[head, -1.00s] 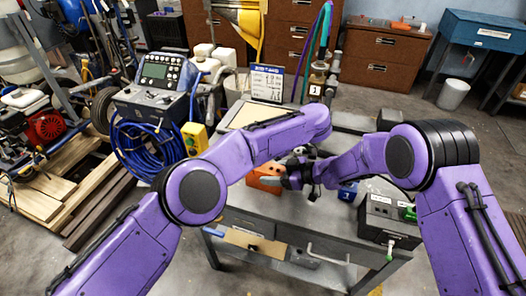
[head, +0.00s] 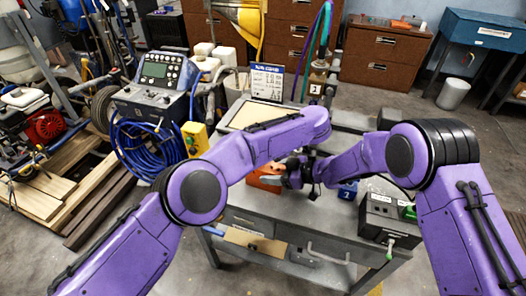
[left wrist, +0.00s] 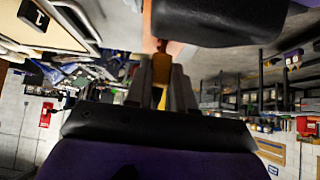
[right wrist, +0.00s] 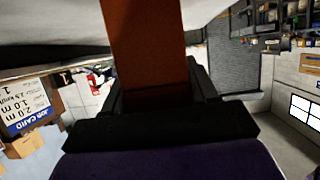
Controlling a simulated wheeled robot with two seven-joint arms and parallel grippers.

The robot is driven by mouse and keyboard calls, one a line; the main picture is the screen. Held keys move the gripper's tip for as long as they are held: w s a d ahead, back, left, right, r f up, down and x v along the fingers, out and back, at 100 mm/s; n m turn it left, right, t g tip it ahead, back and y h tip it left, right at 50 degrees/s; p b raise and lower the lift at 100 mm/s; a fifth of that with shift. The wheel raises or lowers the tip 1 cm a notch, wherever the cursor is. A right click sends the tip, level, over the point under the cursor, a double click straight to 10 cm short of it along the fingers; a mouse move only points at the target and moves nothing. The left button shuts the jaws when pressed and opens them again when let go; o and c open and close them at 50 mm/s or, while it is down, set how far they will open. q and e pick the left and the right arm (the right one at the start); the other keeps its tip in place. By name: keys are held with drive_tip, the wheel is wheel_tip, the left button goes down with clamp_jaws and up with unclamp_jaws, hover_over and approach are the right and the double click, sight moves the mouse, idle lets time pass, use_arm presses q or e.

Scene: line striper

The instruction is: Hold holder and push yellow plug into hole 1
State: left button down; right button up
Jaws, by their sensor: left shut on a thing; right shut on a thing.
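The orange holder (head: 265,180) is over the front left of the grey table, partly hidden by my arms. My right gripper (head: 290,178) is shut on it. In the right wrist view the holder (right wrist: 148,50) stands between the fingers as a broad orange-brown block. My left gripper (left wrist: 160,90) is shut on the yellow plug (left wrist: 160,97), which shows between its fingers. Beyond the plug in that view is a bit of the orange holder (left wrist: 174,47), close to the plug's tip. Whether the plug is inside a hole cannot be told; hole 1 is hidden.
A blue block (head: 347,190) with a white number lies on the table right of my right gripper. A dark control box (head: 388,217) stands at the table's right. A job card (head: 267,82) stands at the back. The table's front middle (head: 300,225) is clear.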

use_arm(q)
drive_tip(key=shift+f, duration=0.25)
drive_tip(key=shift+s+d+f, duration=0.1)
drive_tip(key=shift+s+f, duration=0.05)
use_arm(e)
drive_tip(key=shift+r, duration=0.1)
idle(0.8)
use_arm(q)
drive_tip(key=shift+r, duration=0.8)
drive_tip(key=c, duration=0.6)
unclamp_jaws()
drive_tip(key=shift+o, duration=0.2)
use_arm(e)
drive_tip(key=o, duration=1.5)
